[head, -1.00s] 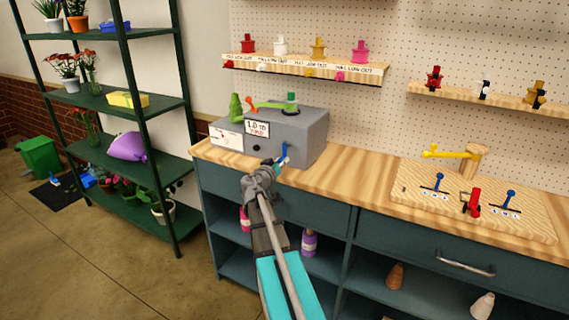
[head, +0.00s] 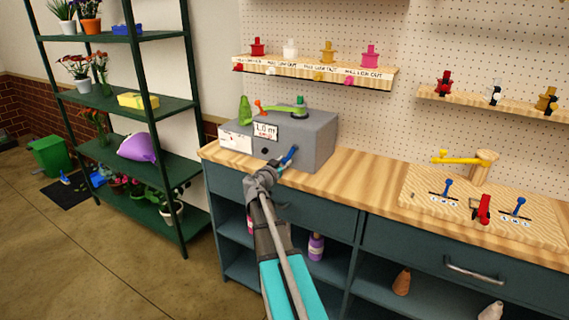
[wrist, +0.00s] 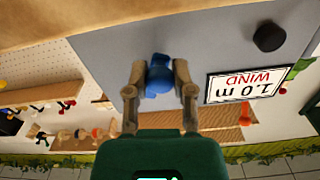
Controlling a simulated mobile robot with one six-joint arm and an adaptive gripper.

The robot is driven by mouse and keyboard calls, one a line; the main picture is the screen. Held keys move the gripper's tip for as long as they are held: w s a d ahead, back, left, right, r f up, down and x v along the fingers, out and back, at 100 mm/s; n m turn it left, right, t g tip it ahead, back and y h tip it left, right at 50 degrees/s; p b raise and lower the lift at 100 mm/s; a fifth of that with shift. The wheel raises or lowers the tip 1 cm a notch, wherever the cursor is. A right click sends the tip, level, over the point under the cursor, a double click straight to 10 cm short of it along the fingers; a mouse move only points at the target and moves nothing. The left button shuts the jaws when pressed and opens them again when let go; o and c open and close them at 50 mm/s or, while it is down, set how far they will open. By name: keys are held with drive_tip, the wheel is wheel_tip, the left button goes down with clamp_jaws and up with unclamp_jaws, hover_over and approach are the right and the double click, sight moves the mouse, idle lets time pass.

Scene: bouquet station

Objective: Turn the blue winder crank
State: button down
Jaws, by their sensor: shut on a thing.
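The blue winder crank (head: 289,156) is on the front of a grey box (head: 312,140) on the wooden counter. In the head view it tilts up to the right. My gripper (head: 279,169) is at the crank, in front of the box. In the wrist view my gripper (wrist: 160,80) is shut on the blue crank (wrist: 159,72), with a finger on each side. The box carries a "1.0 m WIND" label (head: 265,131) and a black knob (head: 265,152). My fingers and wrist hide part of the crank.
A green lever (head: 285,109) and a green bottle-shaped thing (head: 245,109) are on top of the box. To the right, a wooden board (head: 425,190) holds small levers and a yellow arm. A green shelf rack (head: 115,104) stands left. The counter between box and board is clear.

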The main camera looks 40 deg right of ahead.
drive_tip(key=shift+c, duration=2.3)
unclamp_jaws()
drive_tip(key=shift+s+a, duration=0.1)
drive_tip(key=v, duration=1.1)
drive_tip(key=shift+a, duration=0.35)
drive_tip(key=shift+s+f, duration=0.15)
